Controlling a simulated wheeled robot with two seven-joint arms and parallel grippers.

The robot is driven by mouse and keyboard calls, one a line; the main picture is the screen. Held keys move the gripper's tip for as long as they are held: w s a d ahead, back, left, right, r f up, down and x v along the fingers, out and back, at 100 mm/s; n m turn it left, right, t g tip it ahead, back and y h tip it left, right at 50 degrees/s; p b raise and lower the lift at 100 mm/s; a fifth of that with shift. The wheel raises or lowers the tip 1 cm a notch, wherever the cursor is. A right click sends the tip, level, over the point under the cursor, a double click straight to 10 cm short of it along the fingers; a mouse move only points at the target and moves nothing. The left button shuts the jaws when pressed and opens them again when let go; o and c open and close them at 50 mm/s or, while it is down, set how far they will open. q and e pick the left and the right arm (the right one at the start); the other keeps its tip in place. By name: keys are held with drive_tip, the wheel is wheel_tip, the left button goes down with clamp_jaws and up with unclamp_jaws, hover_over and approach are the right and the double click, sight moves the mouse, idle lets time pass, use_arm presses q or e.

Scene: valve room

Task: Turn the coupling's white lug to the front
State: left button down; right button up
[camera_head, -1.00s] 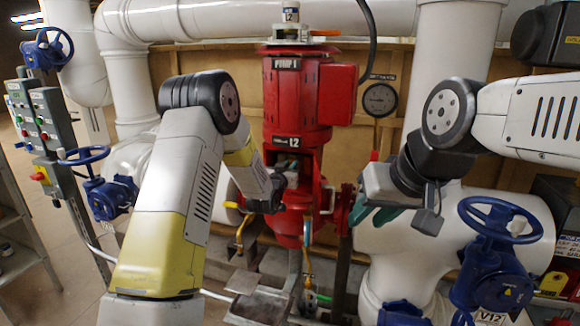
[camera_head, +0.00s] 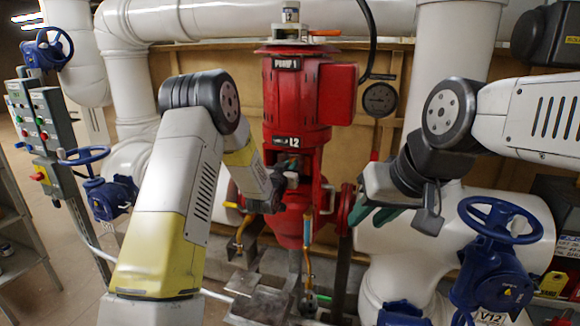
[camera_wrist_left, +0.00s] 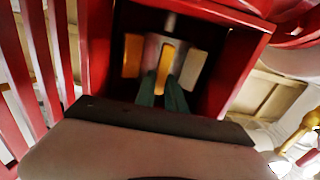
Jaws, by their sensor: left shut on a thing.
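The coupling (camera_wrist_left: 152,50) sits inside the red pump's frame opening in the left wrist view. An orange-yellow lug (camera_wrist_left: 165,62) faces my left gripper there. My left gripper's green fingers (camera_wrist_left: 167,92) are shut on the orange-yellow lug. In the head view my left gripper (camera_head: 289,178) is at the pump opening and hides the coupling. My right gripper (camera_head: 373,214) is beside the pump, its green fingers apart and empty.
The red pump (camera_head: 297,95) stands in the middle, with its red frame close around my left fingers. White pipes (camera_head: 400,250) and a blue valve wheel (camera_head: 500,219) are at the right. A control panel (camera_head: 45,130) is at the left.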

use_arm(q)
drive_tip(key=shift+d, duration=0.1)
idle(0.5)
drive_tip(key=shift+d+y, duration=0.2)
drive_tip(key=shift+y, duration=0.1)
drive_tip(key=shift+s+d+n+t+y, duration=0.2)
drive_tip(key=shift+n+t+y, duration=0.1)
drive_tip(key=shift+n+y, duration=0.55)
drive_tip(key=c, duration=1.4)
unclamp_jaws()
drive_tip(key=s+a, duration=0.1)
drive_tip(key=s, duration=0.6)
drive_tip(key=shift+s+a, duration=0.2)
drive_tip(key=shift+s, duration=0.1)
